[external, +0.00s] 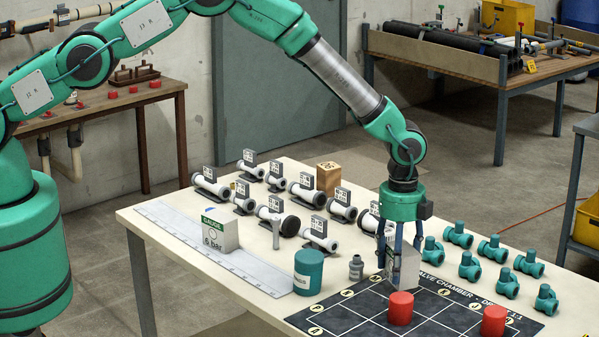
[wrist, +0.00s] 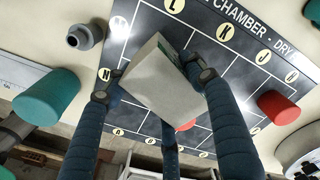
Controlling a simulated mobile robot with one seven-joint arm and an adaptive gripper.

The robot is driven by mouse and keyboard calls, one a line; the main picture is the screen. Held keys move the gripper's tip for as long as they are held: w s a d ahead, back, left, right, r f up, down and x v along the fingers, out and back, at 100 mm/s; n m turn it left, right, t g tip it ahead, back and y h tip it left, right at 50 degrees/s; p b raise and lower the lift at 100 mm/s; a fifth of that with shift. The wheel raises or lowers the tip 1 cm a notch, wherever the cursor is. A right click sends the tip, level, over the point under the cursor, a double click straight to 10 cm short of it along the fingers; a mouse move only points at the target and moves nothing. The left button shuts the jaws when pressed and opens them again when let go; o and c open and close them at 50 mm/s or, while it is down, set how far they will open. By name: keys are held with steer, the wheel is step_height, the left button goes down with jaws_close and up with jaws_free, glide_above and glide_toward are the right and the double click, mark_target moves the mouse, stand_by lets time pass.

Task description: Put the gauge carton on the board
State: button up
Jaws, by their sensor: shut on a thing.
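My gripper (external: 403,255) is shut on a pale, plain-sided carton (external: 407,268) at the far edge of the dark gridded board (external: 342,312). In the wrist view the pale carton (wrist: 158,88) sits tilted between my fingers (wrist: 150,85), with the board (wrist: 135,112) behind it. I cannot tell whether it touches the board, and no label on it is readable. A second, white and green carton (external: 220,231) reading "GAUGE 6 bar" stands upright on the table at left, apart from my gripper.
Two red cylinders, one front centre (external: 401,309) and one at right (external: 493,321), stand on the board. A teal cylinder (external: 308,272) and a grey fitting (external: 356,268) stand left of my gripper. Several teal valves (external: 471,266) are at right; several tagged white pipe pieces (external: 319,236) lie behind.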

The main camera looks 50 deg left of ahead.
steer(key=shift+f, duration=1.65)
steer(key=shift+f, duration=0.15)
steer(key=o, duration=1.3)
steer(key=shift+o, duration=0.2)
steer(key=shift+r, duration=6.15)
